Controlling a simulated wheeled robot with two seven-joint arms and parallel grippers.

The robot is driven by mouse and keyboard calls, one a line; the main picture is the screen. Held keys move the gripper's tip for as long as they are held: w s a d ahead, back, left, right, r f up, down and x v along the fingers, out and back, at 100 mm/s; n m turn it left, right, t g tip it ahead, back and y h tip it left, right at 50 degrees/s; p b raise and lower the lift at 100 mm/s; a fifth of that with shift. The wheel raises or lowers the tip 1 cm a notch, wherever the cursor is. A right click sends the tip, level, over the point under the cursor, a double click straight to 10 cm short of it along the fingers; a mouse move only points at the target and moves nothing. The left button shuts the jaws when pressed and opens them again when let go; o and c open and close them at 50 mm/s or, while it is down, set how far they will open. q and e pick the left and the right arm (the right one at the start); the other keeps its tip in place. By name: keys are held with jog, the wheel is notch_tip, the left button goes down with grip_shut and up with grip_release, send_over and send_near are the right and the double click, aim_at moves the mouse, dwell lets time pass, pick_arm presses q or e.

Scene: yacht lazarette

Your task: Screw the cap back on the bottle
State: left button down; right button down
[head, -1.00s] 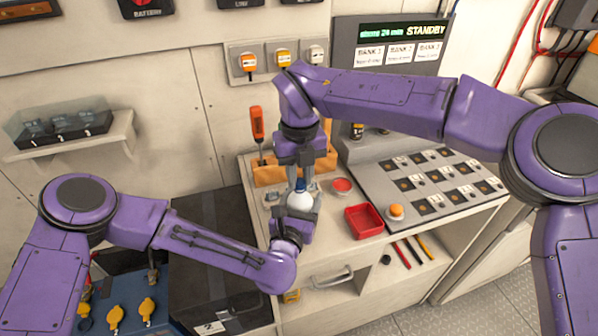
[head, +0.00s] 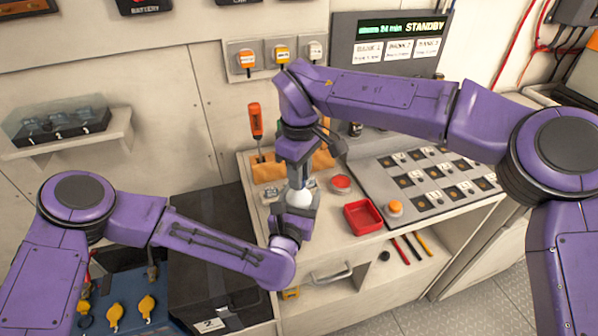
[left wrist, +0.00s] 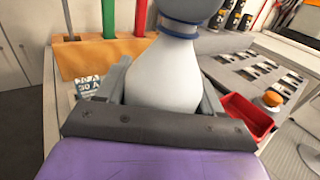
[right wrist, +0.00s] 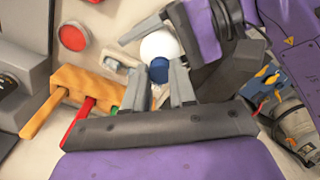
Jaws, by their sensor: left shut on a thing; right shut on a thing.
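The white bottle (head: 299,198) stands roughly upright above the workbench. My left gripper (head: 294,213) is shut around its body from below, and the bottle fills the left wrist view (left wrist: 163,78). The blue cap (right wrist: 159,71) is between the fingers of my right gripper (right wrist: 160,88), which is shut on it, with the white bottle (right wrist: 161,46) directly beyond. In the head view my right gripper (head: 298,178) comes down over the bottle's top and hides the cap. Blue shows at the bottle's neck in the left wrist view (left wrist: 180,24). Whether the thread is engaged cannot be told.
A red tray (head: 362,218) and a red round item (head: 341,183) lie right of the bottle. A tan tool rack (head: 268,173) with an orange-handled screwdriver (head: 255,122) stands behind. A switch panel (head: 425,180) with an orange button (head: 396,207) is at right.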

jog(key=m, duration=0.4)
jog(key=shift+m, duration=0.3)
jog(key=c, duration=0.9)
grip_release()
jog(key=shift+r, duration=0.1)
jog(key=shift+r, duration=2.15)
jog(key=shift+c, duration=0.6)
